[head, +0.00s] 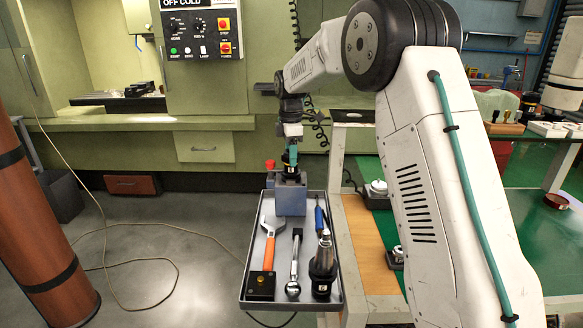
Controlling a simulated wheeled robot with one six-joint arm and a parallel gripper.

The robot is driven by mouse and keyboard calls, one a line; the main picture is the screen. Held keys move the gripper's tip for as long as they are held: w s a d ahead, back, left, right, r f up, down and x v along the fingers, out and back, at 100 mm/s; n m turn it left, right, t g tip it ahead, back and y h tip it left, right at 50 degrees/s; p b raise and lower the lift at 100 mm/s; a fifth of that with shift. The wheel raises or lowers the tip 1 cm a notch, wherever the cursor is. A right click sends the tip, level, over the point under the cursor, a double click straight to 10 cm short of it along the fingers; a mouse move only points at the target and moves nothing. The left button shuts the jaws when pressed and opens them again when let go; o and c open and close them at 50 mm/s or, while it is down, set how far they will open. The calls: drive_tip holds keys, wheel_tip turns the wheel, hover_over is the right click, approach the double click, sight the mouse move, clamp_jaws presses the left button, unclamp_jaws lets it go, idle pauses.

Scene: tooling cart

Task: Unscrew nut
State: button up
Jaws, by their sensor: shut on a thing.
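My gripper (290,157), with teal fingers, points down over a blue-grey block (290,197) at the far end of the grey tray (340,291). A dark tool holder with a yellow mark (291,170) stands upright in the block. My gripper is shut on the top of this holder, at the nut. The nut itself is hidden between the fingers and too small to make out. A red knob (270,164) is at the block's upper left.
On the tray lie an orange-handled wrench (269,249), a ratchet (294,263), a blue-handled tool (319,217), a black block (261,285) and an upright tool holder (323,266). A wooden-topped bench (370,245) adjoins right. The machine's control panel (202,32) hangs behind.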

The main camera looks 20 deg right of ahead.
drive_tip(key=n, duration=0.3)
drive_tip(key=shift+n, duration=0.3)
drive_tip(key=shift+n, duration=0.4)
drive_tip(key=n, duration=0.5)
drive_tip(key=o, duration=1.3)
drive_tip(key=shift+c, duration=0.2)
